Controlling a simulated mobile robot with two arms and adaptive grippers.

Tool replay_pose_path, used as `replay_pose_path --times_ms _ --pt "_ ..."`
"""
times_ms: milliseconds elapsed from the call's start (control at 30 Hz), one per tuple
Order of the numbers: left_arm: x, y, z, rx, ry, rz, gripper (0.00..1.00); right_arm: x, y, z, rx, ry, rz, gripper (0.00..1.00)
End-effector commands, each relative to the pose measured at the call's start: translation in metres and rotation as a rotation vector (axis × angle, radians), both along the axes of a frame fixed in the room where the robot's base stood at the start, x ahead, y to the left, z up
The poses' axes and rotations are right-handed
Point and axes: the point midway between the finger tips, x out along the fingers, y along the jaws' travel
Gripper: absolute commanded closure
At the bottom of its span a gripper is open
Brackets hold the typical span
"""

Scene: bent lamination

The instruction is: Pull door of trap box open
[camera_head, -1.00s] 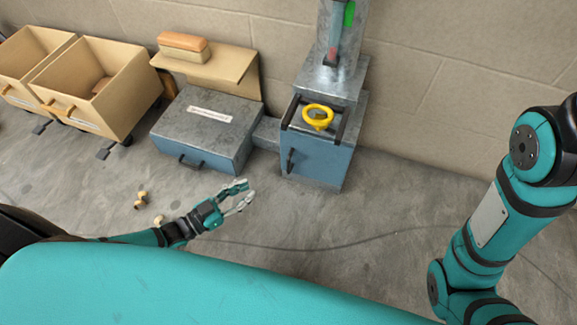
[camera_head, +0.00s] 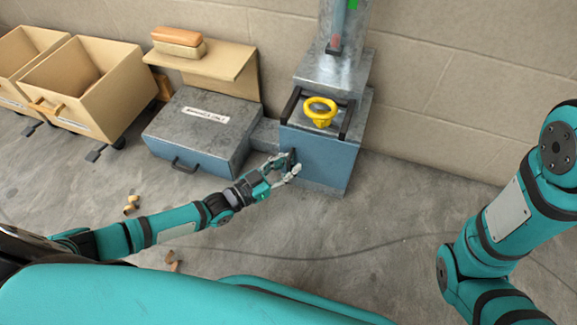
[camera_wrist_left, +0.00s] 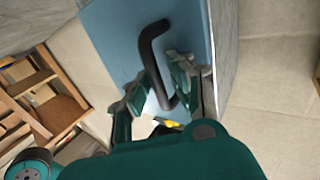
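The trap box is a blue and grey metal box (camera_head: 322,155) in the middle of the head view, with a yellow ring on top. Its door (camera_wrist_left: 110,35) is the blue front face and looks shut. A black bar handle (camera_wrist_left: 153,60) stands on that door. My left gripper (camera_head: 287,168) is at the door. In the left wrist view its two fingers (camera_wrist_left: 158,84) are apart, one on each side of the handle; I cannot tell whether they touch it. My right arm shows at the right, but its gripper is out of view.
A low metal box with a label (camera_head: 195,130) stands left of the trap box. Wooden bins (camera_head: 90,85) stand further left. A brush (camera_head: 178,42) lies on a wooden shelf. Small brown pieces (camera_head: 131,204) and a cable lie on the grey surface. A wall stands behind.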

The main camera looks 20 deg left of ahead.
Motion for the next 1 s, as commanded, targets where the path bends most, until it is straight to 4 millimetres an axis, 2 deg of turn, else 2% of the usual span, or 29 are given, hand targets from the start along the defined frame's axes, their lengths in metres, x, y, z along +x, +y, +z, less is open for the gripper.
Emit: replay_pose_path --times_ms 133,300,800,1000 --pt "0.0 0.0 0.0 0.0 0.0 0.0 0.79 0.0 0.0 0.0 0.0 0.0 0.0 0.38" --pt "0.0 0.0 0.0 -0.001 -0.001 0.0 1.0 0.0 0.0 0.0 0.0 0.0 0.0 0.38" --pt "0.0 0.002 0.0 0.0 0.0 0.003 1.0 0.0 0.0 0.001 0.0 0.0 0.0 0.38" --pt "-0.003 0.0 0.004 -0.003 -0.001 0.026 1.0 0.001 0.0 0.011 0.0 0.001 0.0 0.38"
